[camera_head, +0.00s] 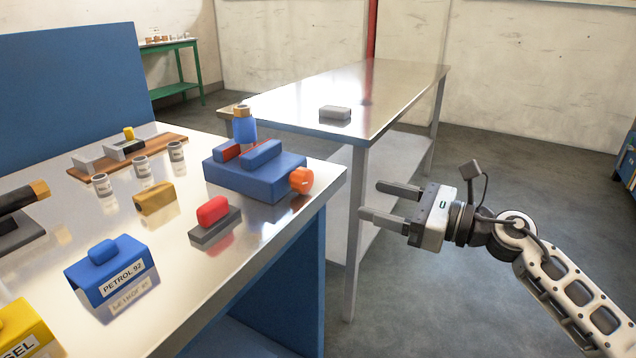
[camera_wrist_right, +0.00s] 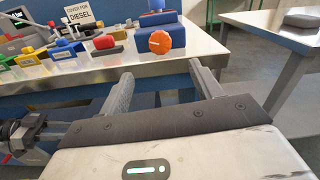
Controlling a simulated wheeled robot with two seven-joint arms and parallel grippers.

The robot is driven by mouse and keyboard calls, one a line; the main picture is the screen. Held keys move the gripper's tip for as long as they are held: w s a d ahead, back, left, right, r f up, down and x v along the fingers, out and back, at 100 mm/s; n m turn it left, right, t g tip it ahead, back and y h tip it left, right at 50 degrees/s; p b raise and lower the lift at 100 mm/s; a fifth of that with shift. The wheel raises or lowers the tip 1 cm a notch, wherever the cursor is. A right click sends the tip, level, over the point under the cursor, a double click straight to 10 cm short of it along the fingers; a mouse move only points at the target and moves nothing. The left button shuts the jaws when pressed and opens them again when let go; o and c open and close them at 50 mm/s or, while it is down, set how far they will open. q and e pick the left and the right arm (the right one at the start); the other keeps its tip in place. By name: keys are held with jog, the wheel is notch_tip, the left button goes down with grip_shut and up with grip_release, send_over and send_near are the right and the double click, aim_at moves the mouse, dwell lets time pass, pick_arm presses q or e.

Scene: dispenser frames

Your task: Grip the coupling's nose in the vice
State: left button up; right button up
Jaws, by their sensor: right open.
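The vice (camera_head: 262,175) is a blue block with two raised blue jaws lined in red, on the near right corner of the metal bench. Its orange knob (camera_head: 301,180) faces right and also shows in the right wrist view (camera_wrist_right: 160,42). A blue cylinder with a brass-coloured top (camera_head: 244,128), perhaps the coupling, stands upright at the far end of the jaws. Whether the jaws hold it I cannot tell. My right gripper (camera_head: 372,201) is open and empty, off the bench to the right of the vice.
A red-topped block (camera_head: 212,211), a brass-coloured block (camera_head: 155,198), several grey cups and a blue petrol cover (camera_head: 105,269) stand on the bench (camera_head: 185,295). A second metal table (camera_head: 290,105) behind carries a grey block (camera_head: 335,113).

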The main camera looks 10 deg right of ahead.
aim_at(308, 180)
jog(key=p+x, duration=0.1)
jog(key=x, duration=1.1)
jog(key=shift+w+a, duration=0.1)
jog(key=shift+a, duration=0.15)
jog(key=c, duration=1)
